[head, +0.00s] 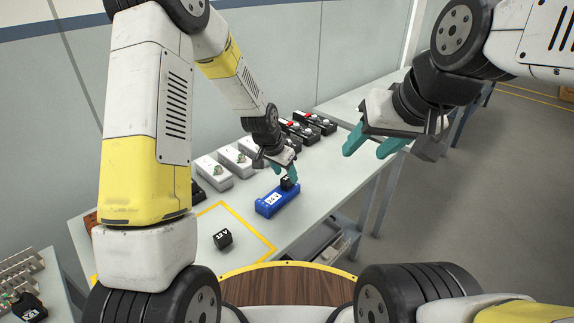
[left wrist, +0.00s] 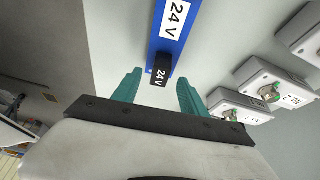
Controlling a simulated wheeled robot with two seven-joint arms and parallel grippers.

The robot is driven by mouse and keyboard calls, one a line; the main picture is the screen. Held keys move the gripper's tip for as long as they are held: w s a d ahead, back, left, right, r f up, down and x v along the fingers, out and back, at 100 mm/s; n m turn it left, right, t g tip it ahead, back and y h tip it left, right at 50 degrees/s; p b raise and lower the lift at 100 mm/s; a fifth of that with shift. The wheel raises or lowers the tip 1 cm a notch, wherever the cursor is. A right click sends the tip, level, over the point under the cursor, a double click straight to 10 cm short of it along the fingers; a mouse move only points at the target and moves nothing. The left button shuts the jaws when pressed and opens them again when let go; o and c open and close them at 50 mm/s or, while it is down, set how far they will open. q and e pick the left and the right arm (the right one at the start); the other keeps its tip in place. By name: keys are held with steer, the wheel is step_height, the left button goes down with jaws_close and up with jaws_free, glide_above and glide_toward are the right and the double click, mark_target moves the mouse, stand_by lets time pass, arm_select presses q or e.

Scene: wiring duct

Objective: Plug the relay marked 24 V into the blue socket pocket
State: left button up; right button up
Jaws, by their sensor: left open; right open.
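The blue socket block (head: 270,209) lies on the table with a white 24 V label; it also shows in the left wrist view (left wrist: 166,52). The black relay marked 24 V (left wrist: 160,70) stands at the block's near end in that view, and at its right end in the head view (head: 287,184). It appears seated in the pocket, but its depth cannot be told. My left gripper (head: 285,173) is open just above the relay. In the left wrist view its teal fingers (left wrist: 158,82) are on either side, apart from the relay. My right gripper (head: 372,145) is open and empty, off to the right.
Another black relay (head: 222,239), its label hard to read, lies inside the yellow outline (head: 262,240). White boxes (head: 212,174) and black boxes with red parts (head: 305,128) line the table's back. The table right of the socket is clear.

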arm_select(q)
steer(key=shift+v, duration=2.1)
step_height(320, 180, up, 9)
steer(key=n, duration=0.2)
glide_above(281, 192)
steer(key=s+a, duration=0.3)
steer(key=a, duration=0.1)
steer(key=s+a+r+n+t, duration=0.1)
steer(key=s+a+r, duration=0.3)
steer(key=s+r, duration=0.35)
steer(key=s+a+r+n, duration=0.2)
steer(key=s+r, duration=0.1)
steer(key=s, duration=0.4)
steer(key=s+a+r+n+t, duration=0.1)
steer(key=s+a+r+n, duration=0.1)
steer(key=s, duration=0.6)
steer(key=shift+r+t+y, duration=0.3)
steer(key=shift+r, duration=0.5)
